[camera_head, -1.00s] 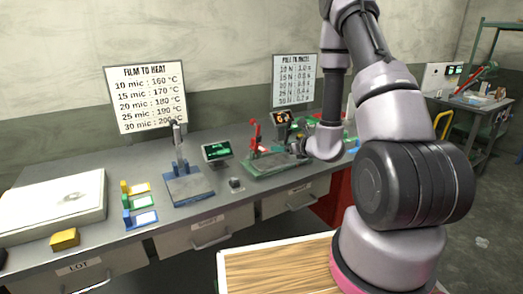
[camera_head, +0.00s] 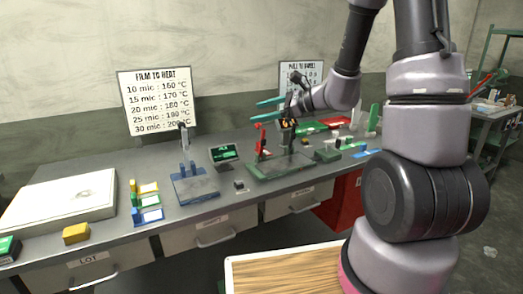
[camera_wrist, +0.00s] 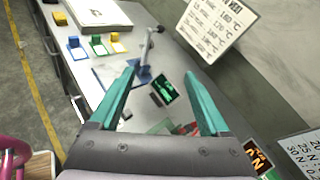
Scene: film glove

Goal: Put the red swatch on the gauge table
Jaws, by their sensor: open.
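My gripper (camera_head: 266,110) is open and empty, raised above the back of the bench, its teal fingers pointing left. In the wrist view its fingers (camera_wrist: 160,72) are spread with nothing between them. A blue-based stand with an upright post (camera_head: 196,186), perhaps the gauge table, is on the bench left of my gripper; it also shows in the wrist view (camera_wrist: 112,72). A small dark display (camera_head: 224,154) is beside it. I cannot pick out the red swatch surely; small red-and-white pieces (camera_head: 337,123) lie at the bench's right. Yellow, green and blue clips with pale cards (camera_head: 148,215) stand at left.
A green-based fixture with a red upright (camera_head: 261,142) is below my gripper. A large white slab (camera_head: 62,202) and a yellow block (camera_head: 76,234) are at left. Wall charts (camera_head: 158,102) stand behind. A wood-topped surface (camera_head: 285,272) is in front. Some grey bench front is clear.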

